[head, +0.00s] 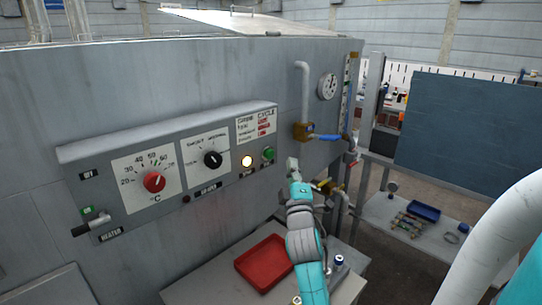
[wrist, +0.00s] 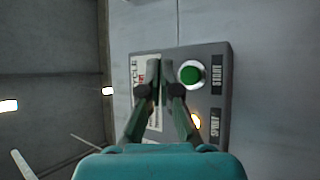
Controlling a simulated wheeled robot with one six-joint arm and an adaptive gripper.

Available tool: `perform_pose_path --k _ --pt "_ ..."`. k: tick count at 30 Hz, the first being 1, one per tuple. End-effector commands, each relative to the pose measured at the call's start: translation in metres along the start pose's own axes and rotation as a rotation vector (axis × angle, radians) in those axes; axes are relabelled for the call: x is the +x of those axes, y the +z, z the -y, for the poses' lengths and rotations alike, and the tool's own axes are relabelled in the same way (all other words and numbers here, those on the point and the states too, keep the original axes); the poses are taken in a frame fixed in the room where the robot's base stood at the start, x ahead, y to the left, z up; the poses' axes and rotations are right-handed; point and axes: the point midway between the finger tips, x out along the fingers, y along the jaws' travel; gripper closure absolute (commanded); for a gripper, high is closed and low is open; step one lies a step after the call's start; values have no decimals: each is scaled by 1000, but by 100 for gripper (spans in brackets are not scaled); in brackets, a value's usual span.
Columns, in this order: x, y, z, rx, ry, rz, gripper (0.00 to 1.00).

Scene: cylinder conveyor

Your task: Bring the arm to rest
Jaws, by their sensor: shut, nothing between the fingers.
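My gripper (head: 292,164) is at the end of my teal and grey arm, raised in front of the machine's wall, just right of the control panel (head: 95,153). In the wrist view my gripper (wrist: 160,67) points at the panel end with its two dark fingers together and nothing between them. The green button (head: 268,153) is just left of the gripper in the head view. In the wrist view the green button (wrist: 191,74) is right of the fingertips and fully visible. I cannot tell whether the fingertips touch the panel.
An amber lamp (head: 247,161) is lit beside the button. The panel carries a red knob (head: 154,181) and a black knob (head: 212,159). A red tray (head: 247,269) lies on the table below. A dark board (head: 462,133) stands farther right.

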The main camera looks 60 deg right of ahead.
Motion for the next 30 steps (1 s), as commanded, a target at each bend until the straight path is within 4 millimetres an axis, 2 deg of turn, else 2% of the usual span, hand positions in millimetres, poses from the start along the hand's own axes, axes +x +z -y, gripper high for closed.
perform_pose_path --k 13,17,20,24,30 --pt "-1 -1 1 3 -3 -2 100" --pt "-18 -9 18 38 -34 -22 100" --pt "-48 -23 42 103 -85 -56 100" --pt "-104 -45 79 221 -181 -111 100" --pt "-189 -69 116 392 -323 -172 100"
